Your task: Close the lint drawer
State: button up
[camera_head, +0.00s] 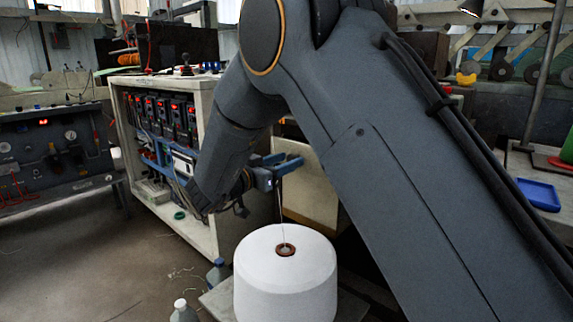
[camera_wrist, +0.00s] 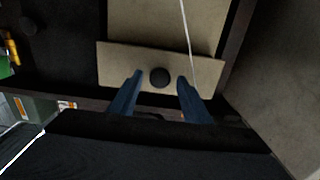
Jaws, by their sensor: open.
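The lint drawer shows in the wrist view as a beige front panel (camera_wrist: 118,64) with a round dark knob (camera_wrist: 160,77). A beige surface lies behind the panel between dark edges, and the drawer looks pulled out. In the head view a beige panel (camera_head: 312,203), likely the drawer, is partly hidden by my arm. My gripper (camera_wrist: 157,88) is open, its two blue fingers on either side of the knob with gaps showing. In the head view my gripper (camera_head: 283,168) is beside the panel's upper left. Whether a finger touches the panel cannot be told.
A large white yarn cone (camera_head: 285,275) stands just below my gripper, its thread rising close to the fingers. A cabinet (camera_head: 205,240) of electrical units is at left. A bottle (camera_head: 184,312) stands by the cone. A blue tray (camera_head: 539,194) lies at right.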

aim_at(297, 155)
jog(key=shift+w+d, duration=0.2)
jog(key=shift+w, duration=0.05)
grip_shut()
jog(key=shift+p+x, duration=0.95)
jog(key=shift+x, duration=1.25)
jog(key=shift+r, duration=0.1)
grip_release()
jog(key=shift+d, duration=0.15)
jog(key=shift+p+v, duration=0.95)
jog(key=shift+v, duration=2.95)
